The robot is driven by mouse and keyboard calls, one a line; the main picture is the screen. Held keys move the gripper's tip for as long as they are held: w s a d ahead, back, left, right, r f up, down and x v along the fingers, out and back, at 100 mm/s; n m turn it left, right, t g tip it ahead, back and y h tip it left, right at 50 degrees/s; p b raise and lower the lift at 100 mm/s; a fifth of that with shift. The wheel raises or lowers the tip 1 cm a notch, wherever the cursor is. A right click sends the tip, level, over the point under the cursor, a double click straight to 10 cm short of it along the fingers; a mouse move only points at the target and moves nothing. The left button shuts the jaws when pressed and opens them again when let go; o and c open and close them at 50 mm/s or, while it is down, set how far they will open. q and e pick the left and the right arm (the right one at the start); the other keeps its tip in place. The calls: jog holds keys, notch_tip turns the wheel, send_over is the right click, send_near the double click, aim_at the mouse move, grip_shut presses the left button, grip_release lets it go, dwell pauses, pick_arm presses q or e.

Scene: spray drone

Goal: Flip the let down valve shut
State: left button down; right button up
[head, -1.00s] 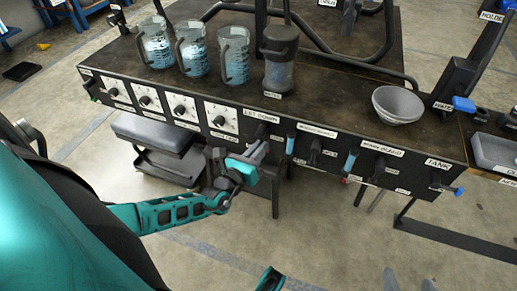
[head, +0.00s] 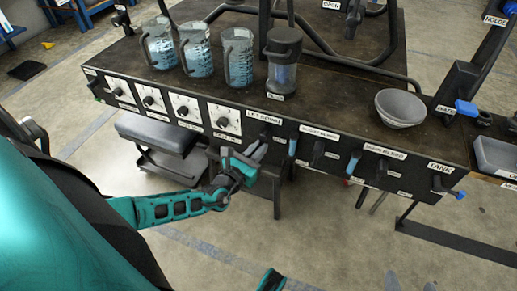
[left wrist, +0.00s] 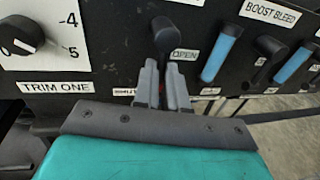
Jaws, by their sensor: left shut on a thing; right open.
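The let down valve is a black lever (left wrist: 164,36) on the front panel, under the LET DOWN label (head: 264,118). In the left wrist view its rounded pivot is at the top and its stem runs down between my fingers. An OPEN label (left wrist: 184,55) is to its right, and a SHUT label (left wrist: 124,92) is low on its left, partly hidden. My left gripper (head: 259,151) is shut on the lever, and its grey fingertips also show in the left wrist view (left wrist: 163,77). My right gripper (head: 410,284) is open and empty at the bottom edge, away from the panel.
Blue-handled and black boost bleed valves (left wrist: 222,52) stand close to the right of the lever. The TRIM ONE dial (left wrist: 22,35) is to its left. Jugs (head: 238,58) and a bowl (head: 400,108) stand on the bench top. A black stool (head: 160,133) is below the panel.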

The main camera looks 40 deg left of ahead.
pick_arm(q)
jog(key=c, duration=1.2)
grip_release()
pick_arm(e)
jog(key=shift+f, duration=0.1)
pick_arm(q)
jog(key=s, duration=0.4)
jog(key=s+p, duration=0.1)
jog(key=s, duration=0.3)
jog(key=s+p, duration=0.1)
jog(key=s, duration=0.4)
jog(key=shift+d+r, duration=0.25)
jog(key=shift+r, duration=0.15)
pick_arm(e)
jog(key=shift+s+d+r, duration=0.25)
jog(key=shift+d+r, duration=0.15)
jog(key=shift+r, duration=0.1)
